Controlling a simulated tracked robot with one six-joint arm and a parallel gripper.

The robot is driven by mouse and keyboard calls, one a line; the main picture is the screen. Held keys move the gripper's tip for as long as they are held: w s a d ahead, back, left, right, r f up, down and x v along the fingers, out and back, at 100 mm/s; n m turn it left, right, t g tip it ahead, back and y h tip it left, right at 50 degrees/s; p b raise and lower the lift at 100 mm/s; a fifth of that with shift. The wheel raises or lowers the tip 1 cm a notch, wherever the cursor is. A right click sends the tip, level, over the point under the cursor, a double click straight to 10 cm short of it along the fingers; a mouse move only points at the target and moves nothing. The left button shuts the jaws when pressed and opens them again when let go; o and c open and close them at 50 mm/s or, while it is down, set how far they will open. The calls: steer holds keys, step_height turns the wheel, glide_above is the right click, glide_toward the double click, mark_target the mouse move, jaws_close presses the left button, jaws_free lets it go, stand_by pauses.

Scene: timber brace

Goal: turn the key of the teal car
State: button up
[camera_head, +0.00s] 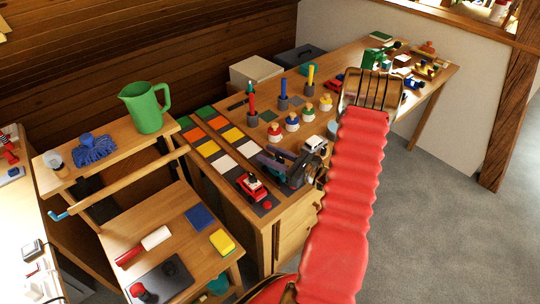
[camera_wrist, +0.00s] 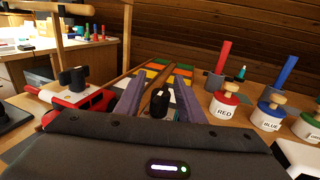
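My gripper (camera_wrist: 160,92) shows in the wrist view with two purple fingers set apart. An upright black piece (camera_wrist: 160,104), which looks like a wind-up key, stands between them with a gap visible on each side. The body under it is hidden by the gripper housing, so I cannot tell whether it is the teal car. In the head view my gripper (camera_head: 277,158) is low over the near end of the long bench. A red car (camera_wrist: 75,98) with a black key stands just left of the fingers; it also shows in the head view (camera_head: 252,187).
The long bench (camera_head: 285,205) carries coloured tiles (camera_head: 220,143), red, blue and yellow-topped white pots (camera_head: 292,122) and upright coloured rods (camera_head: 251,102). A white car (camera_head: 315,143) stands close to my gripper's right. A green jug (camera_head: 146,108) stands on the left shelf.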

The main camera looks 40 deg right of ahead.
steer(key=shift+s, duration=0.15)
steer(key=v, duration=1.3)
steer(key=shift+s+d, duration=0.1)
steer(key=shift+s, duration=0.15)
steer(key=w+a+r+n+g+y, duration=0.1)
steer(key=a+r+n+g, duration=0.3)
steer(key=a+n, duration=0.3)
steer(key=a+r+n+g+y, duration=0.25)
steer(key=a+n+g, duration=0.2)
steer(key=a, duration=0.55)
steer(key=w+a+r+n+g+y, duration=0.1)
steer(key=a+r+n+g, duration=0.4)
steer(key=a, duration=0.3)
steer(key=s+a+r+n+t+h, duration=0.2)
steer(key=s+a+r+n+h, duration=0.6)
steer(key=r+n, duration=0.4)
steer(key=a+n+h, duration=0.1)
steer(key=n+h, duration=0.1)
steer(key=n, duration=0.2)
steer(key=shift+a+r, duration=0.25)
steer(key=shift+s, duration=0.1)
